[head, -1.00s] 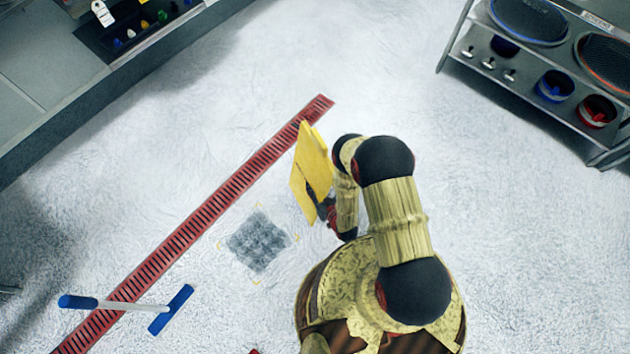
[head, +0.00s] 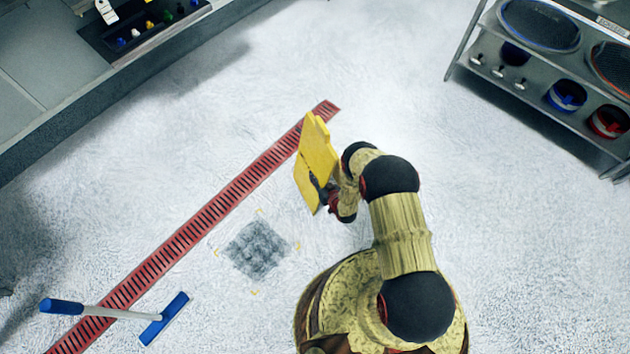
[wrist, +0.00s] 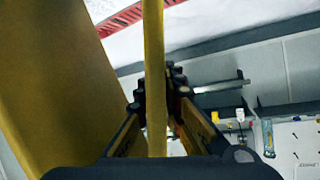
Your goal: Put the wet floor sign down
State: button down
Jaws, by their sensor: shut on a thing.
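The yellow wet floor sign (head: 316,152) is in my gripper (head: 324,192), in front of my arm, near the upper end of the red drain grate. In the wrist view my gripper (wrist: 155,95) is shut on a narrow yellow edge of the sign (wrist: 154,50), which runs upright between the fingers. A broad yellow panel of the sign (wrist: 50,80) fills the left of that view. Whether the sign's lower edge touches the floor cannot be told from above.
A red drain grate (head: 200,222) crosses the floor diagonally. A grey square patch with yellow corner marks (head: 257,249) lies left of my base. A blue-ended squeegee (head: 115,313) lies lower left. A counter (head: 60,85) and a sieve rack (head: 530,75) stand at the upper corners.

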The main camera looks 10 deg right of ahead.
jog(key=shift+w+f+b, duration=0.25)
jog(key=shift+f+b, duration=0.15)
jog(key=shift+f, duration=0.5)
jog(key=shift+w+f+b, duration=0.2)
jog(key=shift+f+b, duration=0.15)
jog(key=shift+f, duration=0.6)
jog(key=c, duration=1.9)
grip_release()
jog(key=shift+s, duration=0.15)
jog(key=p+v, duration=0.4)
jog(key=v, duration=0.8)
